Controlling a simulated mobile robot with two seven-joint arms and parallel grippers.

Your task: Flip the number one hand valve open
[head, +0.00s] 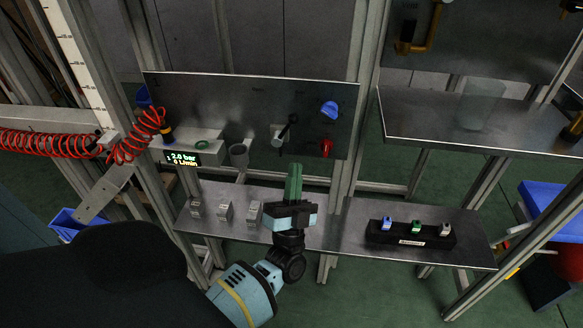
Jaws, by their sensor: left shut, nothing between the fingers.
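An upright metal panel (220,98) carries a valve-like fitting with a grey body and a black lever (288,127). The lever slants up to the right. No number is readable on it, so I cannot tell if it is the number one hand valve. A blue part (330,109) and a red part (326,147) sit to its right. My left gripper (294,170) is shut and empty, its green fingers pointing up, below the lever in the picture. A gap shows between the fingertips and the lever. My right gripper is out of view.
A display (182,158) reads 2.0 bar and 6 L/min, beside a grey cup (239,155). Several small grey blocks stand on the lower shelf (350,239). A black holder (410,236) with coloured pieces is at right. A coiled red hose (60,143) hangs left.

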